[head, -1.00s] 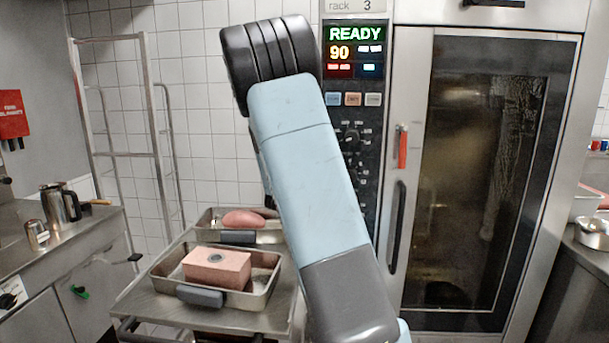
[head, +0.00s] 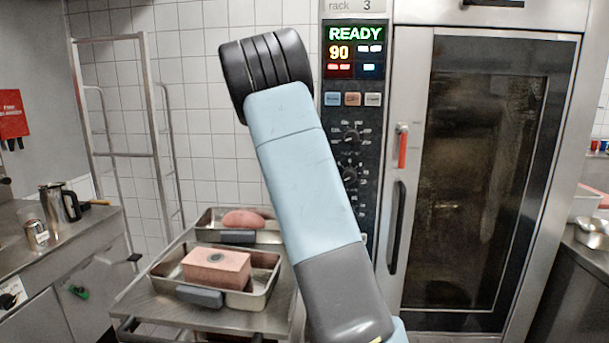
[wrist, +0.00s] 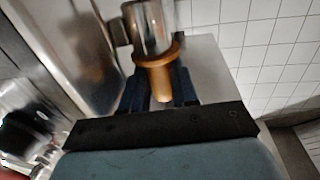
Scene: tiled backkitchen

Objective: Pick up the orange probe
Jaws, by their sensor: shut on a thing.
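In the wrist view, the orange probe (wrist: 161,82), an orange-tan handle with a wide round collar, sits between the dark blue fingers of my gripper (wrist: 158,92). The gripper is shut on it. A shiny metal cylinder (wrist: 148,25) shows just beyond the collar; I cannot tell whether the two touch or are joined. In the head view my arm fills the middle, and the gripper and probe are not visible.
In the head view, a steel trolley holds a tray (head: 270,285) with a pink block (head: 217,266) and a rear tray with a pink lump (head: 243,219). A steel jug (head: 53,203) stands on the left counter. The oven door (head: 480,180) is shut at right.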

